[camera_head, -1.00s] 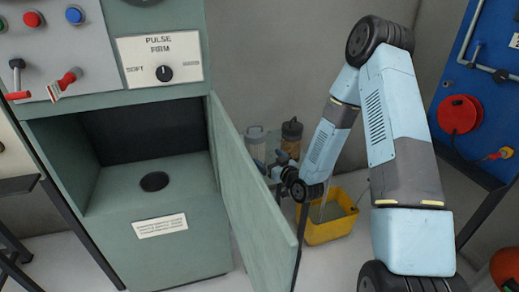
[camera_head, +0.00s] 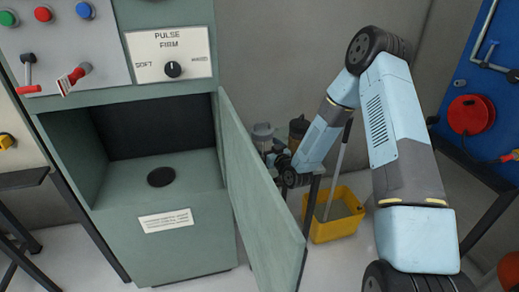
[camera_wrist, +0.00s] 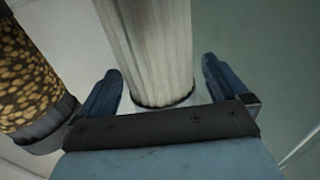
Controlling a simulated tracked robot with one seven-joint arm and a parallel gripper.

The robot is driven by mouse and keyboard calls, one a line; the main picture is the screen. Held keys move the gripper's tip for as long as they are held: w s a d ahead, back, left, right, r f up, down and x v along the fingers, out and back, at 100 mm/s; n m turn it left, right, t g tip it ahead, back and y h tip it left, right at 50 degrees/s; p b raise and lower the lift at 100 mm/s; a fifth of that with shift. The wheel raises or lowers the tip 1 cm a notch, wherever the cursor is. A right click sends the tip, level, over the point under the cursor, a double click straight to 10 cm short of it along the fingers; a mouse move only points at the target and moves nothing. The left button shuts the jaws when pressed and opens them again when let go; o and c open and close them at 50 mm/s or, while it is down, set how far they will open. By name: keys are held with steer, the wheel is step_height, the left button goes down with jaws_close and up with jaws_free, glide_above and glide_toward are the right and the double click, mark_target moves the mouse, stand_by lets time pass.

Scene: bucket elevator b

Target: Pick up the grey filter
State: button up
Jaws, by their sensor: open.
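The grey filter (camera_wrist: 152,45) is a pale ribbed cylinder with a dark rim at its near end. In the wrist view it stands between the two blue fingers of my gripper (camera_wrist: 162,88), which are open, with a gap visible on each side. In the head view the top of the grey filter (camera_head: 263,131) shows behind the open green door, and my gripper (camera_head: 272,155) is beside it, mostly hidden by the door and my arm. A brown, speckled filter (camera_wrist: 25,75) stands to the left in the wrist view; its top (camera_head: 299,127) also shows in the head view.
The open cabinet door (camera_head: 262,195) stands close to the left of my gripper. A yellow mop bucket (camera_head: 338,228) with a handle is on the floor below my forearm. The green cabinet (camera_head: 190,250) has an empty bay with a dark round hole (camera_head: 161,177).

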steer(key=x, duration=0.5)
steer(key=shift+d+r, duration=0.1)
steer(key=shift+d, duration=0.05)
steer(key=c, duration=1)
steer(key=shift+c, duration=0.2)
